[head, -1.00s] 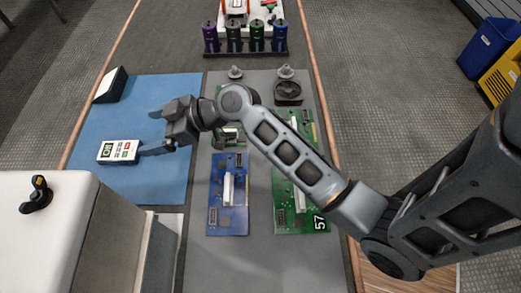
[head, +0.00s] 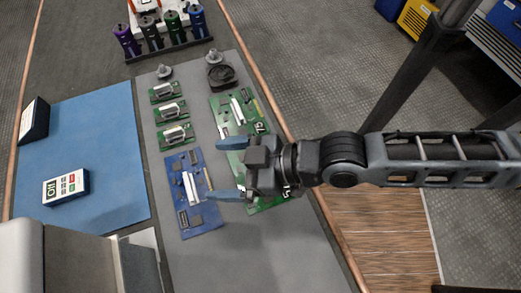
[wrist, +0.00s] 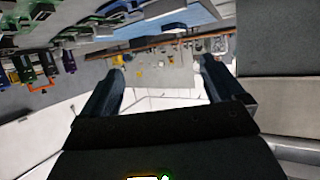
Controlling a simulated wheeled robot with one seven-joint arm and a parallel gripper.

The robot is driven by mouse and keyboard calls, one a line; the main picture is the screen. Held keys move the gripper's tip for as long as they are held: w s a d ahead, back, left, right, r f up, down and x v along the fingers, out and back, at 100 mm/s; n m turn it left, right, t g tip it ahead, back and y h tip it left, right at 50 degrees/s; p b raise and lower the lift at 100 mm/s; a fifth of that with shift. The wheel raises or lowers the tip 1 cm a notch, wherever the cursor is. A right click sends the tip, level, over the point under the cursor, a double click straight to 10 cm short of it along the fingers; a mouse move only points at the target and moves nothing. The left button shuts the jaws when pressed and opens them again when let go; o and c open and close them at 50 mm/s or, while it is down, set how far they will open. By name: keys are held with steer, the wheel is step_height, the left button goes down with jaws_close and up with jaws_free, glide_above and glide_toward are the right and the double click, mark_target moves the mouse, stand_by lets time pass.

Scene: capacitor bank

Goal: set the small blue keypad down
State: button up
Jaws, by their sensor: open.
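The small blue keypad (head: 66,187) lies flat on the blue mat (head: 85,130), face up, with a white front, a green display and coloured keys. Its blue side shows. My gripper (head: 207,168) is to the right of it, well apart, over the grey strip and its circuit boards. The fingers are spread with nothing between them.
A blue board (head: 190,195) and a green board (head: 236,120) lie under my gripper, with several small green boards (head: 172,110) behind. A black wedge-shaped stand (head: 34,121) is at the mat's left edge. Capacitors (head: 150,33) stand in a rack at the back. The mat's middle is clear.

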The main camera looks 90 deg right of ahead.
steer(key=s+a+r+t+y, duration=0.1)
steer(key=s+r, duration=0.6)
steer(key=r, duration=0.1)
steer(key=shift+n, duration=0.3)
steer(key=shift+a, duration=0.1)
steer(key=shift+c, duration=0.3)
